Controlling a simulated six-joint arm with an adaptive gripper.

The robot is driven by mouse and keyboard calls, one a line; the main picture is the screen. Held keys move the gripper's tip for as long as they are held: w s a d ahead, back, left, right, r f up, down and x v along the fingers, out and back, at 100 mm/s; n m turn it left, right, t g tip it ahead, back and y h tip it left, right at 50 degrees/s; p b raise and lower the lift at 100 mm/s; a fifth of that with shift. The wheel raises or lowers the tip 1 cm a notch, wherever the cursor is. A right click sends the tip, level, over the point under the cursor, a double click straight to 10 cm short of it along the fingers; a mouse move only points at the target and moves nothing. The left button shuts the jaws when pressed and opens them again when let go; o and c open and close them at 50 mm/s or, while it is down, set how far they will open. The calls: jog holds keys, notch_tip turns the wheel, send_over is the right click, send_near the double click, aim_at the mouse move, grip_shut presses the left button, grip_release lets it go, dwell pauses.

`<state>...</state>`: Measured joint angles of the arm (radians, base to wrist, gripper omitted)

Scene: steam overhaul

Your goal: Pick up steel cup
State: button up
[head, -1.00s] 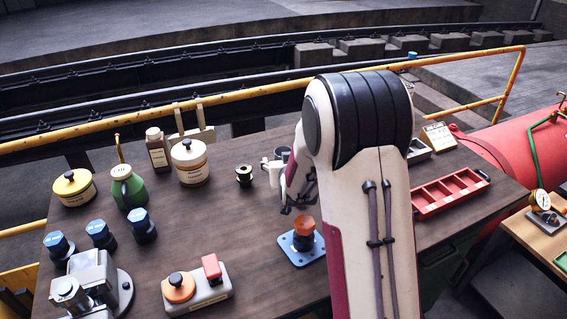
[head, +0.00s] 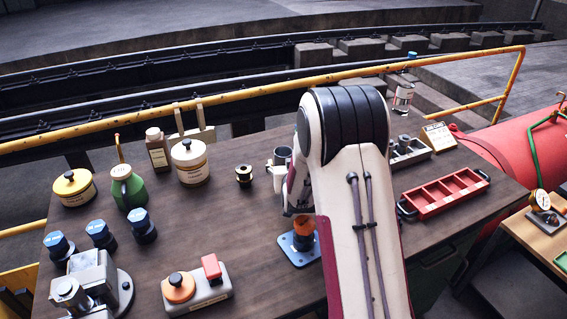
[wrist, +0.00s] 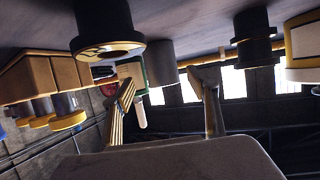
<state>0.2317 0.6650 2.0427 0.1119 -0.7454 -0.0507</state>
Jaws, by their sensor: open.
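The steel cup (head: 283,154) stands on the dark table just left of my arm in the head view, its upper part showing beside a small white object. In the wrist view, which is upside down, a plain grey cylinder that looks like the steel cup (wrist: 161,61) stands between and beyond my fingertips. My gripper (wrist: 164,82) is open and empty, one finger toward each side of that cylinder with gaps showing. In the head view my fingers are hidden behind my arm.
A black spool (head: 244,174) stands left of the cup. An orange-topped part on a blue plate (head: 301,255) is close to my arm's front. A red tray (head: 446,196) lies right. Cream tin (head: 190,163) and green can (head: 128,190) stand left; the table's centre-left is clear.

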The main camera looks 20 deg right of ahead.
aim_at(282, 152)
jog(key=shift+w+d+f, duration=0.2)
jog(key=shift+w+f, duration=0.05)
jog(key=shift+w, duration=0.4)
jog(key=shift+x, duration=2.6)
jog(key=shift+a, duration=0.15)
jog(key=c, duration=1.2)
